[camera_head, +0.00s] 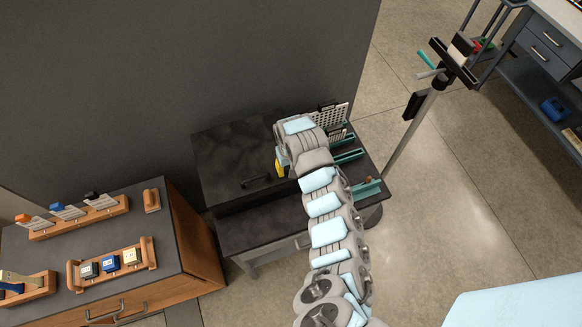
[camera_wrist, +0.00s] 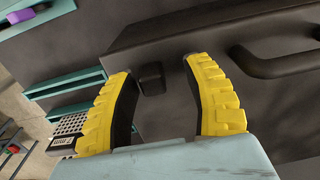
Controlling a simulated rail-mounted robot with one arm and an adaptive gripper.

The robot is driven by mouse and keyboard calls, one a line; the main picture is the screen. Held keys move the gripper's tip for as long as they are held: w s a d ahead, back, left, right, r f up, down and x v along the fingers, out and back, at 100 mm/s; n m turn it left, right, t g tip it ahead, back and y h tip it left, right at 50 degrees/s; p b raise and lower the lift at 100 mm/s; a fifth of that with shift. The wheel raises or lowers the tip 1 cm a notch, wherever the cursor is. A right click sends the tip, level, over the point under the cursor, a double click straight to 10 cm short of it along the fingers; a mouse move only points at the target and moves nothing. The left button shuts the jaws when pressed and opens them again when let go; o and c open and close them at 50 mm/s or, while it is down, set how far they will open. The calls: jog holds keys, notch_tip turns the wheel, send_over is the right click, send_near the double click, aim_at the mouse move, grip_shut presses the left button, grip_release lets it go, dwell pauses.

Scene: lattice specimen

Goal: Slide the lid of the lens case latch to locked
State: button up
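My gripper (camera_wrist: 157,72) is open, with its two yellow ribbed fingers spread in the wrist view. A small dark block (camera_wrist: 151,79) shows in the gap between the fingers, on a dark panel or case (camera_wrist: 165,35). The fingers do not appear to close on it. I cannot tell for sure whether this block is the lid of the lens case latch, nor its position along a track. In the head view, a yellow finger (camera_head: 281,165) shows beside my wrist above the dark bench; my arm hides what lies under it.
A black bar handle (camera_wrist: 280,65) is close to the right finger, and shows in the head view (camera_head: 256,182). Teal holders (camera_head: 367,189) and a white perforated rack (camera_head: 333,117) stand at the bench's right. A wooden cabinet (camera_head: 200,245) is at left.

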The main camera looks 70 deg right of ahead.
jog(key=shift+r, duration=0.1)
jog(key=shift+d+r, duration=0.15)
jog(key=shift+r, duration=0.35)
notch_tip(320, 180, up, 11)
dwell(0.4)
jog(key=shift+f, duration=0.1)
